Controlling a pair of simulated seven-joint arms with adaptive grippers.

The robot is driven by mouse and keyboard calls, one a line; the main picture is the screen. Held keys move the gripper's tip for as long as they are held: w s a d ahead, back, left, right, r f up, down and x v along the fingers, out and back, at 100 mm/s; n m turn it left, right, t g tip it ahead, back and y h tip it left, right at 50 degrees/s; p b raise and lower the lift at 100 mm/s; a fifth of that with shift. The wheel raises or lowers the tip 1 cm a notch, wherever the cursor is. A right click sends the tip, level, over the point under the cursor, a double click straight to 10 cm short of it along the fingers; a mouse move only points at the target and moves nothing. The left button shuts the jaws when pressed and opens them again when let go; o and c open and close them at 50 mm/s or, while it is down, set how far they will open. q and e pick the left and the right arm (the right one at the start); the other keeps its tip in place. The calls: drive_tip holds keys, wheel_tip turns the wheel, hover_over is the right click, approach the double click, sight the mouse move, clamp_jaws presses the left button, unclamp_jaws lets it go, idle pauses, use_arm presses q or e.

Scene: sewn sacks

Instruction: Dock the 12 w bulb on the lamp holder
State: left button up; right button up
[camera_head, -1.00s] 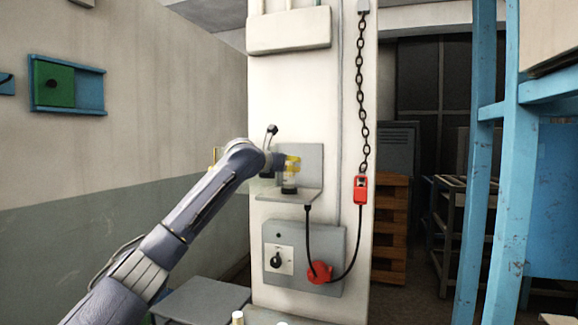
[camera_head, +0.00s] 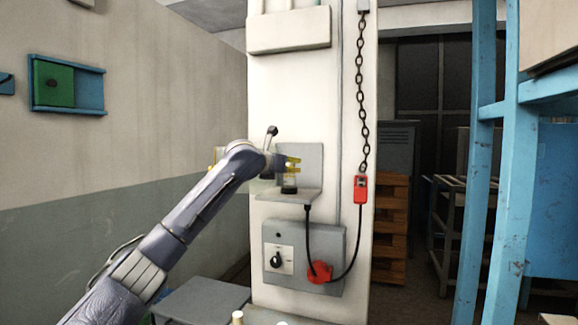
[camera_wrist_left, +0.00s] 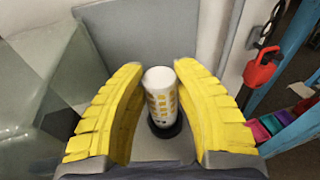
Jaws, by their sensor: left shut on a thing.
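The bulb (camera_wrist_left: 160,80), white with yellow marks, stands between the yellow fingers of my left gripper (camera_wrist_left: 160,68) in the left wrist view. The gripper is shut on it. The print is too small to read as a wattage. The black lamp holder (camera_wrist_left: 167,130) shows as a dark ring around the bulb's lower end; whether the bulb is fully seated in it is hidden. In the head view my left gripper (camera_head: 292,163) is above the grey bracket shelf (camera_head: 270,194), with the black holder (camera_head: 289,190) directly below. My right gripper is out of view.
The bracket's grey back plate (camera_head: 312,160) rises close behind the fingers. A translucent pane (camera_wrist_left: 35,85) is at left. A grey switch box (camera_head: 303,258) with a red plug (camera_head: 319,272) and cable hangs below. A chain holds a red device (camera_head: 360,188) to the right.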

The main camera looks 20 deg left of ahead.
use_arm(q)
drive_tip(key=shift+f, duration=0.35)
drive_tip(key=o, duration=0.9)
drive_tip(key=shift+v, duration=5.5)
drive_tip(key=shift+a+r, duration=0.1)
